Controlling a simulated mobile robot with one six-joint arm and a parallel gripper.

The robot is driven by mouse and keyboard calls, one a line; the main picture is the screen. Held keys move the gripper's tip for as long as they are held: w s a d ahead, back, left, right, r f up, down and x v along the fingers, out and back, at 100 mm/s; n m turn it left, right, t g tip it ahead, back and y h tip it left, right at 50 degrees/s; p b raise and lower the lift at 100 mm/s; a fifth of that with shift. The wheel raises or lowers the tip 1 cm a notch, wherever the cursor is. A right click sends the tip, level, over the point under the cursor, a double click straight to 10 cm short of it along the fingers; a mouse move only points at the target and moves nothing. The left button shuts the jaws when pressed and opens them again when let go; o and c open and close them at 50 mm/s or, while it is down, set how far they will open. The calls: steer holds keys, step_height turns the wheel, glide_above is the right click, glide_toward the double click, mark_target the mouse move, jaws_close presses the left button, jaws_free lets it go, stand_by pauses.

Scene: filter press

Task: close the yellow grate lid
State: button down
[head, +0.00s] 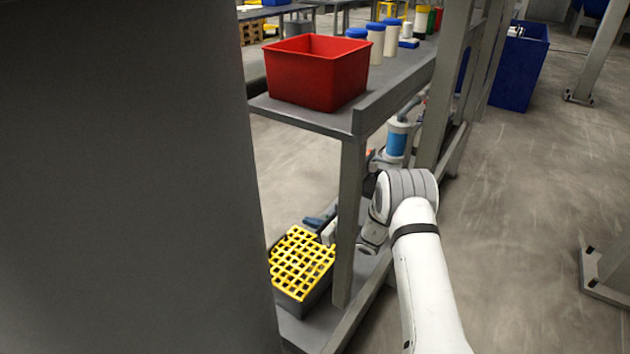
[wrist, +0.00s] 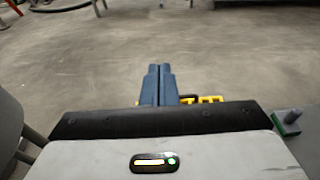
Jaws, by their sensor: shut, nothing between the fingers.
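The yellow grate lid (head: 302,262) lies over the top of a dark grey box (head: 296,304) on the lower shelf in the head view. I cannot tell whether it sits fully flush on the box. My gripper (head: 316,221) is at the far edge of the lid, behind the shelf post. In the wrist view my blue-grey fingers (wrist: 158,84) are together with nothing between them. A small part of the yellow lid (wrist: 208,99) shows just right of and below the fingertips. Whether the fingers touch the lid is unclear.
A grey shelf post (head: 350,220) stands between my arm and the box. A red bin (head: 316,78) stands on the upper shelf, with several white blue-capped containers (head: 376,42) behind it. A large dark panel (head: 125,180) blocks the left. Open floor (head: 520,200) lies to the right.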

step_height(320, 180, up, 18)
steer(key=r+p, duration=0.1)
steer(key=p, duration=0.3)
steer(key=s+d+r+n+h+p, duration=0.1)
steer(key=s+d+r+p, duration=0.1)
steer(key=s+d+r, duration=0.35)
steer(key=s+d+r+n+h+p, duration=0.1)
steer(key=s+d+r+n, duration=0.1)
steer(key=d+r, duration=0.65)
steer(key=s+d+r+n+g+h+p, duration=0.1)
steer(key=s+d+r+n+h+p, duration=0.2)
steer(key=s+r+n+p, duration=0.3)
steer(key=s+d+r+n+g+h+p, duration=0.2)
steer(key=s+r+n+h+p, duration=0.3)
steer(key=s, duration=1.2)
steer(key=s+d+r+n+g+h+p, duration=0.2)
steer(key=s+r+n+p, duration=0.5)
steer(key=s, duration=0.5)
steer(key=shift+d+r+n+h, duration=0.35)
steer(key=shift+d+n+h, duration=0.6)
steer(key=shift+n, duration=0.45)
steer(key=shift+a, duration=0.1)
